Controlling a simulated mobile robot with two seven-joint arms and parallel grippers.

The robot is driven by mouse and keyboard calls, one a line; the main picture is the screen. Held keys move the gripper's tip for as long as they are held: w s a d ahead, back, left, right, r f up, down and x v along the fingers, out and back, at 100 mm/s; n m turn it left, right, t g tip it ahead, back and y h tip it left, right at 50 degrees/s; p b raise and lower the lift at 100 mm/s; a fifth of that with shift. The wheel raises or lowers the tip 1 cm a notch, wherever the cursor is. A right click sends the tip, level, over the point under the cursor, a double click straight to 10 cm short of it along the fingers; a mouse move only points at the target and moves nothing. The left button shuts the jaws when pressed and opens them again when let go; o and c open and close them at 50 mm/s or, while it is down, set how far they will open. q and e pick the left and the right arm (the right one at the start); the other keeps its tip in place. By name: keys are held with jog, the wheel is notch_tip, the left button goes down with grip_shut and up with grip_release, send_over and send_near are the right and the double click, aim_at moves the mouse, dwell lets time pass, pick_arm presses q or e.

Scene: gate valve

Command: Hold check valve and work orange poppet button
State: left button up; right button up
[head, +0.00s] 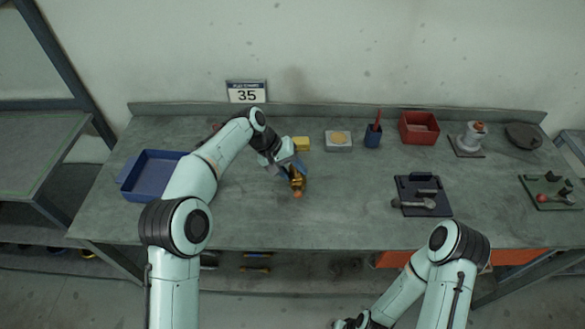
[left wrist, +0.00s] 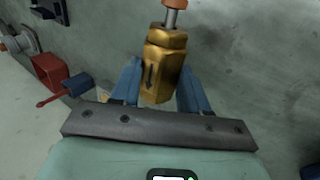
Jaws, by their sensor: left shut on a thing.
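The brass check valve (head: 298,183) is held over the middle of the bench, and it fills the upper middle of the left wrist view (left wrist: 164,66). Its orange poppet button (head: 297,194) is at the near end in the head view; in the left wrist view the orange button (left wrist: 175,4) tops a metal stem at the upper edge. My left gripper (head: 293,174) is shut on the brass body, with its blue fingers on either side of it in the left wrist view (left wrist: 162,88). The button is clear of the fingers.
A blue tray (head: 154,174) is at left. Along the back are a yellow block (head: 301,144), a grey box (head: 338,141), a blue cup (head: 373,136), a red bin (head: 419,128) and a grey fixture (head: 471,137). A dark board (head: 423,194) lies at right. The bench's front middle is clear.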

aim_at(293, 182)
pick_arm(q)
jog(key=shift+f+b, duration=0.55)
jog(key=shift+f, duration=2.3)
pick_arm(e)
jog(key=shift+s+f, duration=0.55)
jog(key=shift+f, duration=0.2)
dwell(0.3)
